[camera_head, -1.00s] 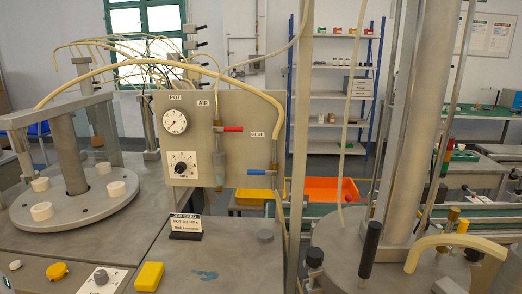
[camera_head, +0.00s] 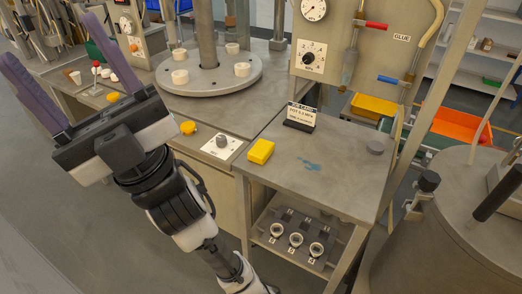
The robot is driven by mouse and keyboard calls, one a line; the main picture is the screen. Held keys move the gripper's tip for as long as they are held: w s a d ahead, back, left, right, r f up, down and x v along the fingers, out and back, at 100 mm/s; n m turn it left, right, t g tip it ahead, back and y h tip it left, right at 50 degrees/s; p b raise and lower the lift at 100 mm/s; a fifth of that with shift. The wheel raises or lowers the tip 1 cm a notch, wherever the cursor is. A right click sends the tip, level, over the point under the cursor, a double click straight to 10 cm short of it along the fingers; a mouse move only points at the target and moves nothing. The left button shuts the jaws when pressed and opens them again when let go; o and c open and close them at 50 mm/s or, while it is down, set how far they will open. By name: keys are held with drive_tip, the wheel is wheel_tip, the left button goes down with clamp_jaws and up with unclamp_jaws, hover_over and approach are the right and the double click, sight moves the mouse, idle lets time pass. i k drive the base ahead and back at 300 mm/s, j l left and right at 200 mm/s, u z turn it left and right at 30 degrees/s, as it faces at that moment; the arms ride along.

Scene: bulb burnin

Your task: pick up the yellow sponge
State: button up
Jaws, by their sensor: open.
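The yellow sponge (camera_head: 261,151) is a small block lying on the grey metal bench top (camera_head: 345,165), near its front left corner. It stands apart from everything around it. My gripper (camera_head: 58,62) is at the upper left of the view, raised and pointing up and left, with its two purple-grey fingers spread wide. Nothing is between the fingers. The gripper is well to the left of the sponge and not touching it.
A job card (camera_head: 300,117) stands behind the sponge, and a blue smear (camera_head: 308,165) marks the bench beside it. A yellow button (camera_head: 188,128) and a knob panel (camera_head: 223,146) are to the left. Floor is clear at lower left.

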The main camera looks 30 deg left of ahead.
sight(263, 149)
drive_tip(key=i+u, duration=0.2)
drive_tip(key=u, duration=0.3)
drive_tip(key=i+l+u, duration=0.2)
drive_tip(key=u, duration=0.25)
drive_tip(key=i+l+u, duration=0.15)
drive_tip(key=u, duration=0.35)
drive_tip(key=l, duration=0.1)
